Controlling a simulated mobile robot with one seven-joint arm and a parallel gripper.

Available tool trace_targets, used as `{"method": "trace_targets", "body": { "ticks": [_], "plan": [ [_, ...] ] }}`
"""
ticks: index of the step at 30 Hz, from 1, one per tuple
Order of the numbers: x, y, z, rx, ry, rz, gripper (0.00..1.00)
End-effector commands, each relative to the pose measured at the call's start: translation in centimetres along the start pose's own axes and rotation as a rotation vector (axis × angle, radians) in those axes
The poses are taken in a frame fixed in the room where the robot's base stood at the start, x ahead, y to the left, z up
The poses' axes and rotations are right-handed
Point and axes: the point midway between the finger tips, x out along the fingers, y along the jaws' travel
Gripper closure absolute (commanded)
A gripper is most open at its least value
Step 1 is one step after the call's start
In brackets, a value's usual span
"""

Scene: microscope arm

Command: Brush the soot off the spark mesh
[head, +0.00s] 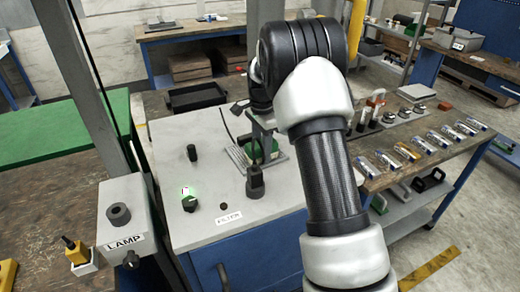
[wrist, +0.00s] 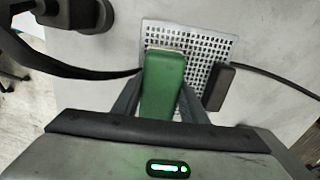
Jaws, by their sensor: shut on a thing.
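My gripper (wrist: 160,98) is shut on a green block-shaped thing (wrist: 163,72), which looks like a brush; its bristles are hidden. It also shows in the head view as a bit of green (head: 268,152) under my gripper. The spark mesh (wrist: 208,43) is a pale plate with rows of dark holes, lying on the grey top beneath the green thing. In the head view, part of the mesh (head: 238,157) shows left of my gripper. I cannot tell whether the green thing touches the mesh, nor soot from holes.
A dark block (wrist: 221,87) with a cable sits at the mesh's right edge in the wrist view. A dark post (head: 256,183) stands in front of the mesh. The grey cabinet top (head: 235,200) also bears a green-lit knob (head: 189,198). A lamp box (head: 128,222) stands left.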

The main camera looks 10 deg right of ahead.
Motion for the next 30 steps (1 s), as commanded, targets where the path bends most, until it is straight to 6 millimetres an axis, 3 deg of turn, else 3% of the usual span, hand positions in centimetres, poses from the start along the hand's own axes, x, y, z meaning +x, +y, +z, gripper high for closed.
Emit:
{"method": "trace_targets", "body": {
  "ticks": [16,30],
  "plan": [
    [0.1,0.0,-2.4,0.001,0.0,-0.001,0.79],
    [0.1,0.0,-1.9,-0.001,0.0,-0.001,0.79]
  ]
}}
